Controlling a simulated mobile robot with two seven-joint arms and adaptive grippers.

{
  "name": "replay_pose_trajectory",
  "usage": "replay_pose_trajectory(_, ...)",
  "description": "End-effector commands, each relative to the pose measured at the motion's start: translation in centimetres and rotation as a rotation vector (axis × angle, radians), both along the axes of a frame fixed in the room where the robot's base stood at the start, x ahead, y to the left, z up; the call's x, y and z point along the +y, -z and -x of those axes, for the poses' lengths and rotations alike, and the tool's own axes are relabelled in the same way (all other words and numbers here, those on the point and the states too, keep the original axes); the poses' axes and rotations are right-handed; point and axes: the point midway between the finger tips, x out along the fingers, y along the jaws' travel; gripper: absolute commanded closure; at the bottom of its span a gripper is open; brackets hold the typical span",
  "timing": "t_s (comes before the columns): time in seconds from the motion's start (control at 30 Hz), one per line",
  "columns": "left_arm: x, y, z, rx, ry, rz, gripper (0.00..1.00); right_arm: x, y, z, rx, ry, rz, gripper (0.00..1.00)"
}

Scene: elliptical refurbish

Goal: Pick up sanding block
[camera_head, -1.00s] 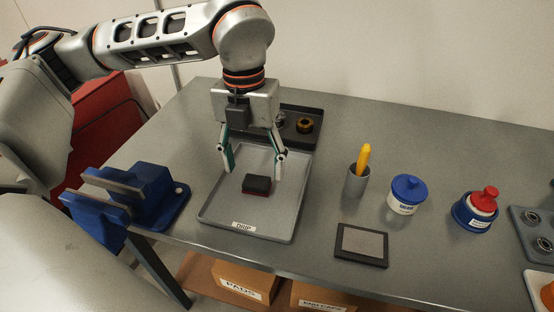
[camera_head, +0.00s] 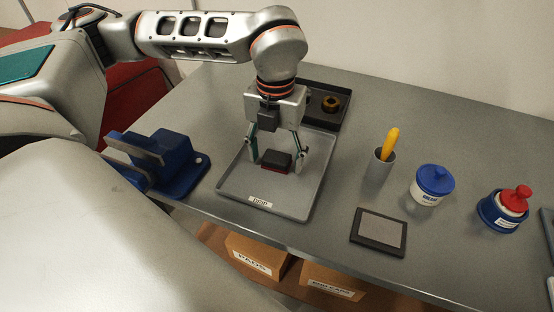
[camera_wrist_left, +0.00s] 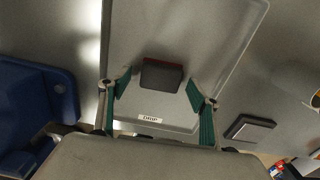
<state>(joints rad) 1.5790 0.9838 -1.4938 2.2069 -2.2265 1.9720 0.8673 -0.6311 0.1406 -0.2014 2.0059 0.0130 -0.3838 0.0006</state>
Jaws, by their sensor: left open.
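The sanding block (camera_head: 277,160) is small, black on top with a red lower layer. It lies flat on the grey tray labelled DRIP (camera_head: 235,193). My left gripper (camera_head: 275,162) is open, its fingers pointing down on either side of the block. In the left wrist view the block (camera_wrist_left: 161,75) shows between and beyond the green-padded fingers of my left gripper (camera_wrist_left: 155,85), with gaps on both sides. My right gripper is not in view.
A blue vise (camera_head: 165,160) stands left of the tray. A dark tray with a brass ring (camera_head: 331,104) lies behind. To the right are a cup with a yellow-handled tool (camera_head: 380,172), a flat dark-framed pad (camera_head: 379,230), a blue-lidded jar (camera_head: 431,187) and a red-topped container (camera_head: 505,207).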

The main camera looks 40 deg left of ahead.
Motion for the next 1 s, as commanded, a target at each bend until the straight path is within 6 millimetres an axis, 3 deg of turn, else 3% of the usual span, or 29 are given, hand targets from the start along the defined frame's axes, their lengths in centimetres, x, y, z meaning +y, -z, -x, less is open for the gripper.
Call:
replay_pose_trajectory(0.1,0.0,0.0,0.0,0.000,0.000,0.000,0.40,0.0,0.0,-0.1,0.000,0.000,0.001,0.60)
replay_pose_trajectory(0.27,0.0,-0.1,0.0,0.000,0.000,0.000,0.80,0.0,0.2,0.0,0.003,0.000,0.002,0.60)
replay_pose_trajectory(0.73,0.0,-0.8,0.0,-0.001,-0.001,0.001,0.80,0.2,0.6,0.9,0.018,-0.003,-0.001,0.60)
replay_pose_trajectory(0.87,0.0,-2.3,-0.1,-0.003,0.000,0.001,0.80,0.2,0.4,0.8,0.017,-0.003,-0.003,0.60)
replay_pose_trajectory(1.0,0.0,-5.0,-0.1,-0.006,-0.001,0.001,0.80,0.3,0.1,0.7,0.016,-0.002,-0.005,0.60)
